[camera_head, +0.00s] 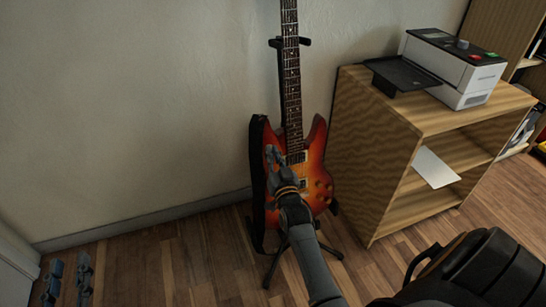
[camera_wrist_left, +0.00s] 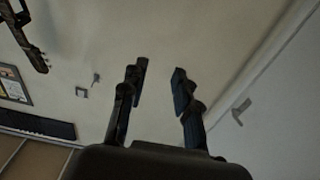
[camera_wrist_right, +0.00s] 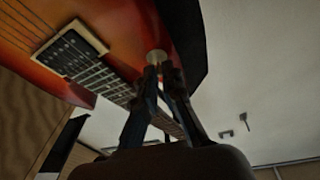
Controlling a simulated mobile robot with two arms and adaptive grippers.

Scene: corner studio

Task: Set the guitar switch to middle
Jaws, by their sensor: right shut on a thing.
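The red-orange sunburst guitar (camera_head: 318,158) stands upright on a stand against the wall. It fills the upper left of the right wrist view (camera_wrist_right: 120,25). My right gripper (camera_head: 271,155) reaches up to the upper left part of its body. In the right wrist view its fingertips (camera_wrist_right: 161,72) are shut together at a round cream switch plate (camera_wrist_right: 156,56), pinching the small guitar switch there. The fingers hide the switch lever, so I cannot tell its position. My left gripper (camera_head: 68,279) is open and empty, low at the left, far from the guitar; its parted fingers show in the left wrist view (camera_wrist_left: 158,83).
A wooden shelf unit (camera_head: 365,160) stands right of the guitar with a printer (camera_head: 458,72) on top. A black strap (camera_head: 257,190) hangs on the guitar's left side. A dark chair or bag-like object (camera_head: 480,270) is at the lower right. Floor to the left is clear.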

